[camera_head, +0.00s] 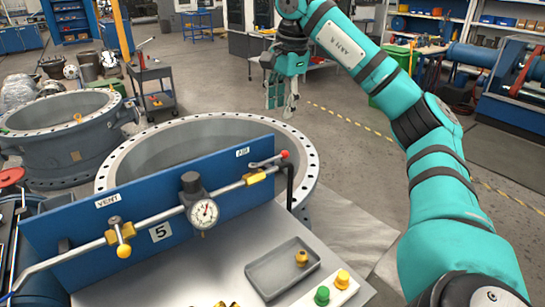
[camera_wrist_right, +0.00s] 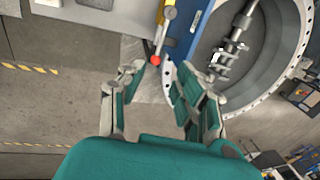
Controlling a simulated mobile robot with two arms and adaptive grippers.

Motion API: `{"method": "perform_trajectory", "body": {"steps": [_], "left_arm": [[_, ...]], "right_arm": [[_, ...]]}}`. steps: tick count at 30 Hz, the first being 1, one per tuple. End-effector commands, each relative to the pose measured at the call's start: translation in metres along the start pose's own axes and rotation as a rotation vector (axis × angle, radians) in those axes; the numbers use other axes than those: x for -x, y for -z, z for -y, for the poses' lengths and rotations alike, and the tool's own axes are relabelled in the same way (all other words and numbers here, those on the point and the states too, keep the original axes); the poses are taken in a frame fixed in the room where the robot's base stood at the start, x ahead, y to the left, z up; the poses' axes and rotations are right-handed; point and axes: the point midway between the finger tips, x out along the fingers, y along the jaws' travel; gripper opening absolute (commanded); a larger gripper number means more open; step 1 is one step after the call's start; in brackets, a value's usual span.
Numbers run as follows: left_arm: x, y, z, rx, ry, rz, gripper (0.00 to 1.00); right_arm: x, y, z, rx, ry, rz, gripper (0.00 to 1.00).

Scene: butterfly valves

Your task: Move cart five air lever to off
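Cart five has a blue panel (camera_head: 130,213) marked 5, with a pipe and gauge (camera_head: 203,213) along it. The air lever (camera_head: 268,161) is at the panel's right end, below the AIR label. It has a red ball tip (camera_head: 285,154) and lies roughly along the pipe above a yellow valve body (camera_head: 255,177). My right gripper (camera_head: 279,108) is open and empty, beyond the panel and pointing down. In the right wrist view, the red ball (camera_wrist_right: 155,60) appears between and just past the fingertips of the open gripper (camera_wrist_right: 155,76), with no visible contact. My left gripper is not in view.
A grey tray (camera_head: 265,277) with a brass piece, a green button (camera_head: 322,295) and a yellow button (camera_head: 342,279) are on the cart top. A large flanged valve ring (camera_head: 135,155) stands behind the panel.

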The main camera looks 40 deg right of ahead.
Motion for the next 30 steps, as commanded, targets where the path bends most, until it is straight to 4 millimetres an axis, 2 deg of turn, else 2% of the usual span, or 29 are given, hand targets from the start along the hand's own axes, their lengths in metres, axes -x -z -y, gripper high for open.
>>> {"method": "perform_trajectory", "body": {"steps": [1, 4, 18, 24, 30], "left_arm": [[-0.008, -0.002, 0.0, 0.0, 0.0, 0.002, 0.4], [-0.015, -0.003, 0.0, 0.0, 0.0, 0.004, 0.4], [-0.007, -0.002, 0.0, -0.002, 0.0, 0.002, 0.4], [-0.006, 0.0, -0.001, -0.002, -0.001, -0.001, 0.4], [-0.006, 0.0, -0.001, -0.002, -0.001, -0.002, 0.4]], "right_arm": [[-0.017, 0.0, -0.001, 0.001, -0.004, 0.001, 0.33], [-0.039, -0.001, -0.002, 0.001, -0.005, 0.0, 0.33], [-0.128, -0.001, 0.0, 0.001, -0.002, 0.001, 0.33], [-0.145, -0.002, 0.0, 0.002, 0.001, 0.002, 0.33], [-0.148, -0.002, 0.0, 0.001, 0.002, 0.003, 0.33]]}}
